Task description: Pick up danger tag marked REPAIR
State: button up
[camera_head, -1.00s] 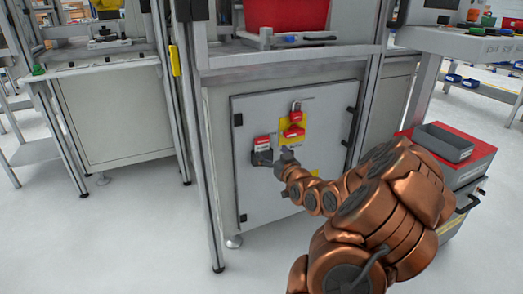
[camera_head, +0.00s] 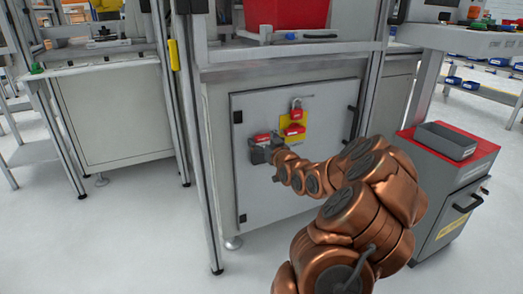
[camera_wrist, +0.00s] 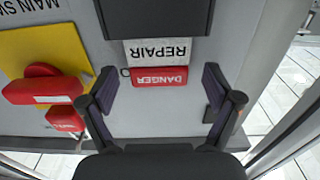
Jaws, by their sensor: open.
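The danger tag (camera_wrist: 160,77) has a red DANGER band and a white part reading REPAIR, upside down in the wrist view. It is at the cabinet door, and a dark block (camera_wrist: 155,18) adjoins its white end. My gripper (camera_wrist: 160,88) is open, with one finger on each side of the tag and gaps between fingers and tag.
A yellow plate (camera_head: 301,124) with a red switch part (camera_head: 293,130) and a red padlock (camera_head: 296,106) is right of the tag. The door handle (camera_head: 351,123) is farther right. A red-topped cart (camera_head: 408,131) stands at the right.

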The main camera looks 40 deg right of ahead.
jog(key=shift+w+d, duration=0.1)
jog(key=shift+w, duration=0.1)
jog(key=c, duration=1.1)
jog(key=shift+r, duration=0.1)
